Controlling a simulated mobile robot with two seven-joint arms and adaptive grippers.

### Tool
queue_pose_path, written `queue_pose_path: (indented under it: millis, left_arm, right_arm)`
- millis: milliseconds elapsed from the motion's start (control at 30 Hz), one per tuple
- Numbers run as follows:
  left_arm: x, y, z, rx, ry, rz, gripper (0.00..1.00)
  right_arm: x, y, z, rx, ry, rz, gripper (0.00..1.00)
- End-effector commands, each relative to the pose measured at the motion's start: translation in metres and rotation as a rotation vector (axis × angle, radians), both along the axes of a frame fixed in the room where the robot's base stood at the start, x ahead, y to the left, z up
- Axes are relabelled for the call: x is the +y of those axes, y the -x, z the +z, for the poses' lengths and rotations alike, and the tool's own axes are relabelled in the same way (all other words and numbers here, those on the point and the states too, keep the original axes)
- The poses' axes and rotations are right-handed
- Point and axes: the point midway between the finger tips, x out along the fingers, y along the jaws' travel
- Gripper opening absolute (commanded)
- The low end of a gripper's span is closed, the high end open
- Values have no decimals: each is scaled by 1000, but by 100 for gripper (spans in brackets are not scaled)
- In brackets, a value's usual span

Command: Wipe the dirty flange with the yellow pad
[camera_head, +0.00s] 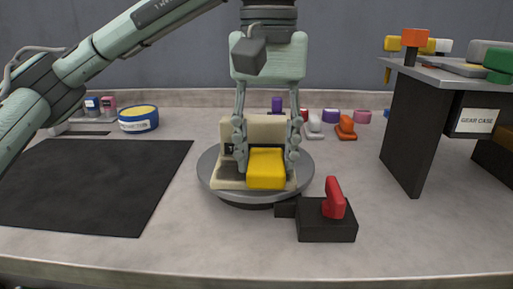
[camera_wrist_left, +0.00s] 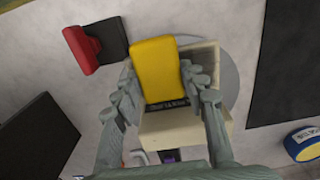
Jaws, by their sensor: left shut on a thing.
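The yellow pad (camera_head: 266,170) is between the fingertips of my left gripper (camera_head: 267,155), which is shut on it. The pad also shows in the left wrist view (camera_wrist_left: 156,68). It is low over the front flange of a beige rail piece (camera_head: 284,127), which has an upright back wall. I cannot tell whether the pad touches the flange. The rail piece sits on a round grey turntable (camera_head: 208,172). The pad hides much of the flange, and no dirt shows clearly on the visible part. My right gripper is not in view.
A black block with a red lever (camera_head: 335,198) stands at the turntable's front right. A black mat (camera_head: 95,185) lies left. A blue and yellow round tin (camera_head: 139,124) and several small coloured items are behind. A raised gear case stand (camera_head: 410,130) is at the right.

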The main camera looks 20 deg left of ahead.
Motion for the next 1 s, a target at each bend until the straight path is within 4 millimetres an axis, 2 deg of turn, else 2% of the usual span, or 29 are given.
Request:
queue_pose_path:
  millis: [400, 767, 1000]
  left_arm:
    - [-5, -1, 0, 1, 0, -2, 19]
    - [-22, -6, -2, 1, 0, -1, 19]
    - [-22, -6, -2, 1, 0, -1, 19]
  right_arm:
    - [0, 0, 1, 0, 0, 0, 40]
    - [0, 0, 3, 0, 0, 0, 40]
    - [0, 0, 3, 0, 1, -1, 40]
